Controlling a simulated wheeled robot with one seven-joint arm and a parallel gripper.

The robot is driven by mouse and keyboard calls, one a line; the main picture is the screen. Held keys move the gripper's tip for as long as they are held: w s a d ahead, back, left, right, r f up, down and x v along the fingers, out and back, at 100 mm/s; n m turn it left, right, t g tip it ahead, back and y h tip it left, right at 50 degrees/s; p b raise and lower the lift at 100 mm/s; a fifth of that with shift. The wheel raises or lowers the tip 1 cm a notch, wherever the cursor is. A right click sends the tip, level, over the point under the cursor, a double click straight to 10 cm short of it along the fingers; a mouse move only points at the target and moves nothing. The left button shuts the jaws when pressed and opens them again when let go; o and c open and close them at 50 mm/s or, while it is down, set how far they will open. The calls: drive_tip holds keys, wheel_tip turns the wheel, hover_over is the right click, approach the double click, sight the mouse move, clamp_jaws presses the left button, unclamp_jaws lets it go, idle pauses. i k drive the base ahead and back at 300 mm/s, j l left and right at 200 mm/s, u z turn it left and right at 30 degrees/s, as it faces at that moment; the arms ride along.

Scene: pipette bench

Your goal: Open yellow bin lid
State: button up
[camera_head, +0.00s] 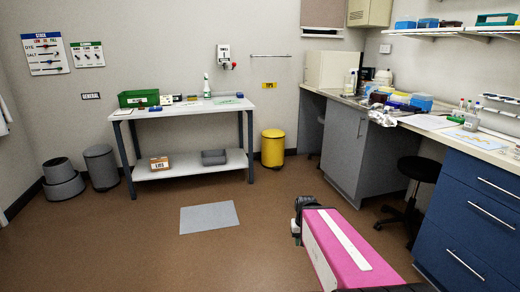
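The yellow bin (273,149) stands on the floor against the back wall, between the white table and the grey cabinet. Its rounded yellow lid (273,133) looks closed. A dark band runs round its base. My gripper (297,220) is only partly visible, as a dark shape at the far left end of my pink and white arm. It is well in front of the bin and apart from it. Its fingers cannot be made out, so I cannot tell whether it is open or holds anything.
A white table (190,111) with a lower shelf stands left of the bin. A grey mat (209,217) lies on open brown floor. Grey cabinets (345,150), a black stool (412,180) and blue drawers (470,215) line the right. Two grey bins (101,167) (62,178) stand at left.

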sight(275, 134)
drive_tip(key=i, duration=2.1)
drive_tip(key=i+j+z, duration=0.1)
drive_tip(key=i, duration=0.95)
drive_tip(key=i+j, duration=0.1)
drive_tip(key=i, duration=0.95)
